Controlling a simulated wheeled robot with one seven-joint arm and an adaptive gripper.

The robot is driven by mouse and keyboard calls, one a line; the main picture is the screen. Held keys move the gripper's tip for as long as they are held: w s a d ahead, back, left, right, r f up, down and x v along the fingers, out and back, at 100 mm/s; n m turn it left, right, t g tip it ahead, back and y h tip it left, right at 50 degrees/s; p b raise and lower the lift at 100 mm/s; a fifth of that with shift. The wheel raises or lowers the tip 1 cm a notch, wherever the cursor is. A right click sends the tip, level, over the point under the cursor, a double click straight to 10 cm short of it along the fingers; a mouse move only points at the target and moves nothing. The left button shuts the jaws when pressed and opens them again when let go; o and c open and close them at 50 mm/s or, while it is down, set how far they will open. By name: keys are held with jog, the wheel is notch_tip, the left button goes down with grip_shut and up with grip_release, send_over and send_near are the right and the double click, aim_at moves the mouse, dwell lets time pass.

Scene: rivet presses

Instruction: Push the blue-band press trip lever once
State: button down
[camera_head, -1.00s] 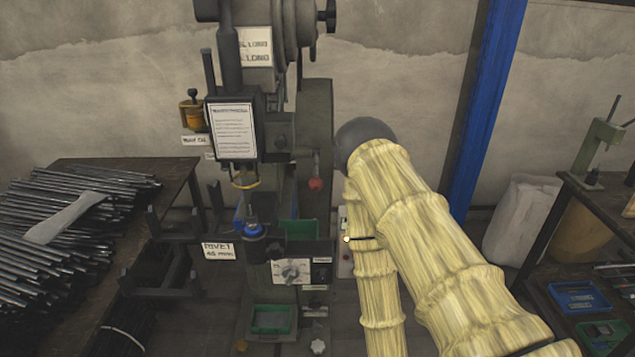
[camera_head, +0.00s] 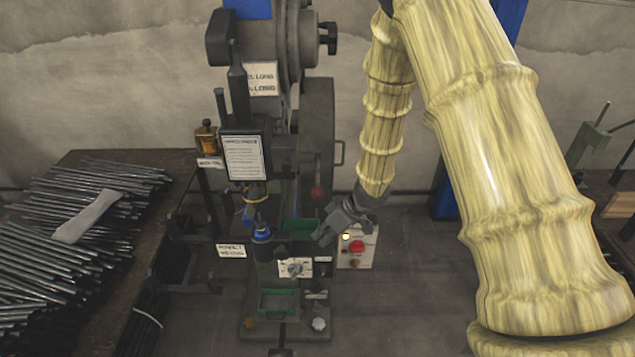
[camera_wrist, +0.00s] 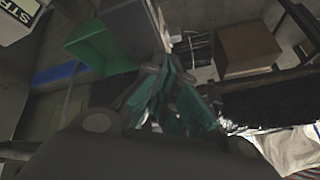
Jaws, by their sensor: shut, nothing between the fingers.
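The press (camera_head: 250,140) stands left of centre in the head view. It has blue parts low at its tool (camera_head: 261,233) and a blue piece at its top edge. A lever with a red knob (camera_head: 316,192) is on its right side; I cannot tell for sure that this is the trip lever. My gripper (camera_head: 326,238) is shut and empty. In the picture it is below and slightly right of the red knob, apart from it. The wrist view is dark and tilted; my fingers (camera_wrist: 162,100) show at its middle, and no lever is clear there.
A box with a red button (camera_head: 357,247) stands just right of my gripper. A table of metal rods (camera_head: 70,235) is at left. Green bins (camera_head: 278,301) sit on the press; a green bin (camera_wrist: 100,48) shows in the wrist view. A blue post is behind my arm.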

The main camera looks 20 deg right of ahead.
aim_at(321, 190)
jog(key=w+d+r+n+p, duration=0.1)
jog(key=w+r, duration=0.3)
jog(key=r, duration=0.4)
jog(key=w+d+r+n+h+p, duration=0.1)
jog(key=w+d+r+n+p, duration=0.1)
jog(key=r, duration=0.6)
jog(key=shift+w+d+h+p, duration=0.3)
jog(key=shift+w+d+p, duration=0.15)
jog(key=shift+w+d, duration=0.6)
jog(key=shift+s+d, duration=0.15)
jog(key=b+x, duration=0.4)
jog(key=x, duration=0.1)
jog(key=shift+s+d+f+b, duration=0.1)
jog(key=shift+b, duration=0.3)
jog(key=shift+b+x, duration=0.8)
jog(key=shift+x, duration=0.1)
